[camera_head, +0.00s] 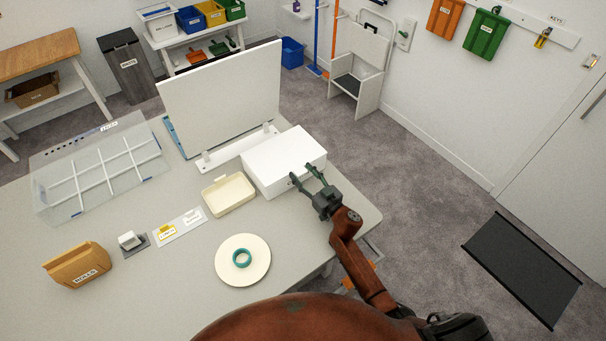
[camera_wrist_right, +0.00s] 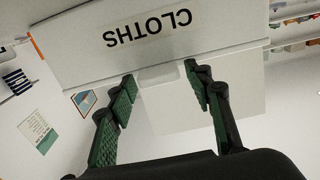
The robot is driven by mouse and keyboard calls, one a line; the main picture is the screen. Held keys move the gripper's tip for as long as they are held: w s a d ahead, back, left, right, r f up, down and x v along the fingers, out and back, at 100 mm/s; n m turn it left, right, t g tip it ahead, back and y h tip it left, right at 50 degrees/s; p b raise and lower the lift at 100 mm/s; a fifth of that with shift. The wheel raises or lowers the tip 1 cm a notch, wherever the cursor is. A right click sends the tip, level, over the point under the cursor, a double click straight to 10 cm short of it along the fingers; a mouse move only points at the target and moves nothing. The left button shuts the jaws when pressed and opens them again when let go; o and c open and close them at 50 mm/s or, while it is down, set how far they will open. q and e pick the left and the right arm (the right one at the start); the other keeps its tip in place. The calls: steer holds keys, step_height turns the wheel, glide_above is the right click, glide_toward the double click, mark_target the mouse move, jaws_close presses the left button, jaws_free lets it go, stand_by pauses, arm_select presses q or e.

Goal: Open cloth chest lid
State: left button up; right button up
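The cloth chest (camera_head: 283,158) is a white box on the right part of the grey table, with its flat lid down. In the right wrist view its front (camera_wrist_right: 150,40) carries the word CLOTHS, seen upside down. A small pale tab (camera_wrist_right: 160,75) on its edge lies between my fingertips in that picture. My right gripper (camera_head: 302,172) is at the chest's front right side, fingers apart and pointing at it; it also shows open in the right wrist view (camera_wrist_right: 160,78). I cannot tell whether a finger touches the chest. My left gripper is not in view.
A cream tray (camera_head: 229,194) sits beside the chest. A large white upright panel (camera_head: 222,95) stands behind. A round plate (camera_head: 243,272) with a teal ring (camera_head: 242,258), a clear divided case (camera_head: 100,165) and a tan bin (camera_head: 78,265) are on the table. Floor to the right is mostly clear.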

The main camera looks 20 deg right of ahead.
jaws_close()
stand_by(0.3)
